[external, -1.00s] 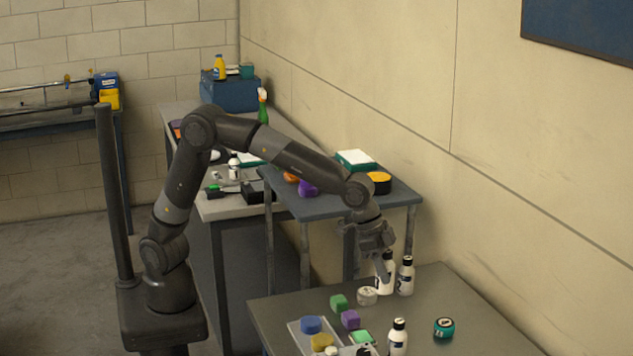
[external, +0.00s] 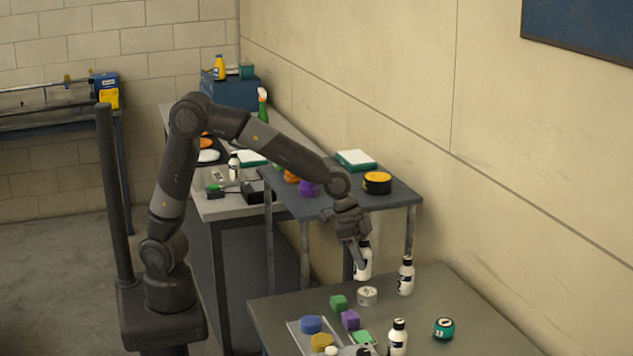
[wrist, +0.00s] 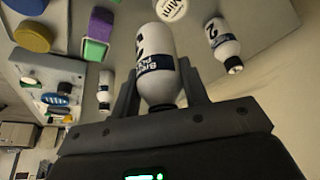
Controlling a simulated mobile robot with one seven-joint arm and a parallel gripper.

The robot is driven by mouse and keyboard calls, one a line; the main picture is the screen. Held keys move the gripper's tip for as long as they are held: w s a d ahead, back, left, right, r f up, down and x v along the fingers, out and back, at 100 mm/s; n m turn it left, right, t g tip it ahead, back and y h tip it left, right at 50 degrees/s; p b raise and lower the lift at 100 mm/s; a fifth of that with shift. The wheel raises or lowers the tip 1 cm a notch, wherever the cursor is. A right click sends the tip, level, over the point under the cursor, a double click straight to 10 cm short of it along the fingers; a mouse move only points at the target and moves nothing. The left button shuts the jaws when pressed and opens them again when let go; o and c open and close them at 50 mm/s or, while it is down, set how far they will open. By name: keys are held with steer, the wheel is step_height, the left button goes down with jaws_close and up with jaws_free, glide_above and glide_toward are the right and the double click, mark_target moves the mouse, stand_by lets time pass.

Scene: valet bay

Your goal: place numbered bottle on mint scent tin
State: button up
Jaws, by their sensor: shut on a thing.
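My gripper (external: 356,254) is shut on a white bottle (external: 364,262) with a dark cap, held upright off the table. In the wrist view the bottle (wrist: 156,58) sits between both fingers (wrist: 158,88), showing a dark label and a large partly visible number. The mint scent tin (external: 367,295), round and pale, lies on the front table just below the bottle in the external view. Its lid, reading "Mint", shows at the top edge of the wrist view (wrist: 171,8). I cannot tell whether the bottle is directly over it.
A second white bottle (external: 405,276), marked 2 in the wrist view (wrist: 222,45), stands right of the tin. Green (external: 339,302) and purple (external: 350,319) blocks are close on the left. Another bottle (external: 398,338) and a teal tin (external: 444,328) stand nearer the front.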

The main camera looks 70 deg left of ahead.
steer(key=shift+w+a+f, duration=0.3)
steer(key=shift+w+f, duration=0.15)
steer(key=shift+f, duration=0.5)
steer(key=shift+w+a+f, duration=0.25)
steer(key=shift+w+f, duration=0.15)
steer(key=shift+f, duration=0.6)
steer(key=shift+w+a+f, duration=0.3)
steer(key=shift+w+f, duration=0.15)
steer(key=shift+f, duration=0.5)
steer(key=shift+f, duration=0.1)
steer(key=o, duration=1.1)
steer(key=shift+c, duration=0.2)
steer(key=v, duration=1.2)
steer(key=s+a+r+n+t+y, duration=0.1)
steer(key=s+a+r+n, duration=0.35)
steer(key=s+a, duration=0.85)
steer(key=s+a+f+n+t+y, duration=0.1)
steer(key=s+a+n, duration=0.3)
steer(key=s+a, duration=0.6)
steer(key=shift+s+a+f+y, duration=0.35)
steer(key=shift+s+f+y, duration=0.1)
steer(key=shift+s+y, duration=0.15)
